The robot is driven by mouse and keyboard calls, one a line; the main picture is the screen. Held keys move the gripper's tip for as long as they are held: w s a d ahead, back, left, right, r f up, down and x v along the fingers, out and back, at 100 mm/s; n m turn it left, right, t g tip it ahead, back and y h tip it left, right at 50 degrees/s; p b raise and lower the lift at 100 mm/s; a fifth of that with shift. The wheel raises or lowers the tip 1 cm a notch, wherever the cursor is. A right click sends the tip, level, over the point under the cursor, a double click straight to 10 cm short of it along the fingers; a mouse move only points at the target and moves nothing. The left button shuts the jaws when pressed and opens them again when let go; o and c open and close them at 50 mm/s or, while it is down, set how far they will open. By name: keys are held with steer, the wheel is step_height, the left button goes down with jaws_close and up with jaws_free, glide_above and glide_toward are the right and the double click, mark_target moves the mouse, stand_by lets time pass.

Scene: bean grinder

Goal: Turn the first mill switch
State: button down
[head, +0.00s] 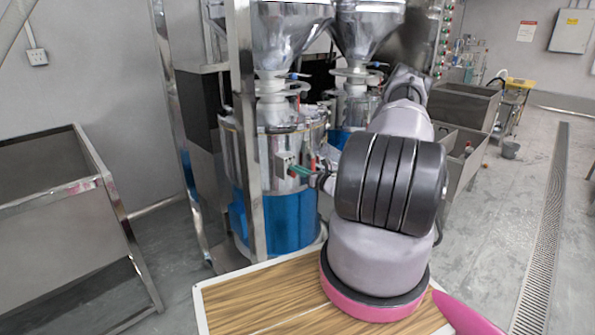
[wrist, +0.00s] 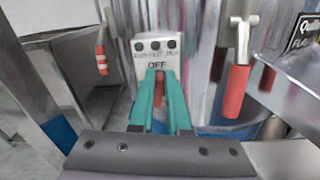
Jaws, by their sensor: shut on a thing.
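The first mill (head: 284,222), a steel drum with a blue lower band, stands behind a steel post in the head view. Its switch box (head: 280,160) is a small pale box on the drum's front. In the wrist view the switch box (wrist: 156,48) faces me, with several dark round buttons and the word OFF. My gripper's green fingers (wrist: 160,77) are shut on the reddish switch knob (wrist: 158,92) below that word. In the head view my gripper (head: 298,170) reaches the box from the right. The knob's exact angle is hard to tell.
A red-handled lever (wrist: 236,92) hangs right of the switch in the wrist view, and a smaller red handle (wrist: 101,60) hangs left. A steel post (head: 243,130) stands close left of the switch. A second mill (head: 351,105) stands behind. A steel bin (head: 50,200) stands at left.

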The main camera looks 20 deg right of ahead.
steer(key=shift+w+d+f+m, duration=0.15)
steer(key=shift+d+f+m, duration=0.15)
steer(key=shift+m, duration=2.35)
steer(key=shift+w+d+f+m, duration=0.15)
steer(key=shift+d+f+m, duration=0.1)
steer(key=shift+m, duration=2.35)
steer(key=shift+w+d+f+m, duration=0.2)
steer(key=shift+f+m, duration=0.1)
steer(key=shift+m, duration=2.65)
steer(key=c, duration=0.9)
jaws_free()
steer(key=shift+s, duration=0.1)
steer(key=shift+f, duration=0.15)
steer(key=v, duration=1)
steer(key=shift+s+d, duration=0.15)
steer(key=shift+s, duration=0.2)
